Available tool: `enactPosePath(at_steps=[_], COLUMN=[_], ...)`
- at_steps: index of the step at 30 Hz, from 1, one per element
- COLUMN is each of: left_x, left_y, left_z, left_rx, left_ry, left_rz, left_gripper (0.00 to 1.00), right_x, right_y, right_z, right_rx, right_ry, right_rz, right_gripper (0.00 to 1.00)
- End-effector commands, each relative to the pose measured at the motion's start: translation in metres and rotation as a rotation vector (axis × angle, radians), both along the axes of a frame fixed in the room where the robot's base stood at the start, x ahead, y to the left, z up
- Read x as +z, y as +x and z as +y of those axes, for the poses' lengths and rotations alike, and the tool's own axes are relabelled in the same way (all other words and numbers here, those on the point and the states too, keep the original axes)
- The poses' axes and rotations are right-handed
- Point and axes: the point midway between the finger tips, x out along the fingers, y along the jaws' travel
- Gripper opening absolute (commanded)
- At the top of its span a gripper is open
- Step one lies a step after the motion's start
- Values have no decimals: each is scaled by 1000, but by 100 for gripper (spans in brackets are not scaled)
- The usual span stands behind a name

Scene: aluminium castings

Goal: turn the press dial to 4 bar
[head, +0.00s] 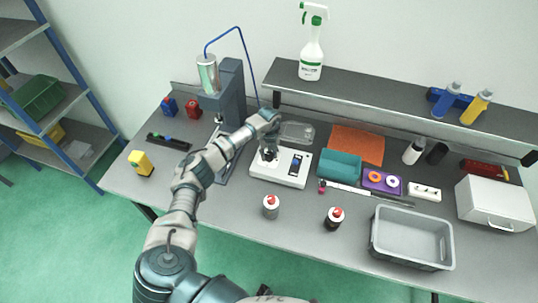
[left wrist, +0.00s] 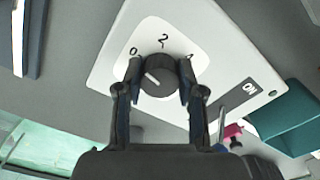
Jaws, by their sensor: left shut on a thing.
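The press dial (left wrist: 159,76) is a dark round knob on a white panel marked 0, 2 and 4 in the left wrist view. Its white pointer line points to the upper left, on the 0 side. My left gripper (left wrist: 160,84) has one finger on each side of the dial and is shut on it. In the head view the left gripper (head: 268,156) is over the left part of the white control box (head: 284,180), hiding the dial. The press (head: 230,92) stands behind it to the left. My right gripper is not in view.
A shelf (head: 400,97) runs along the back. The front left tabletop is mostly clear.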

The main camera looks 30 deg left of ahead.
Motion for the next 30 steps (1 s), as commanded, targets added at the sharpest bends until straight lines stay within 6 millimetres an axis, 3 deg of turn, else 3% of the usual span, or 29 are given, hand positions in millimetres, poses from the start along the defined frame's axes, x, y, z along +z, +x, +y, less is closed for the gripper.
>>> enactPosePath(at_steps=[30], left_x=[-2], left_y=[0], left_z=[0], left_rx=[-956], left_ry=[0], left_rz=[0], left_gripper=[3], right_x=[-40], right_y=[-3], right_z=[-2], right_rx=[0], right_ry=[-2], right_rz=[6], right_gripper=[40])
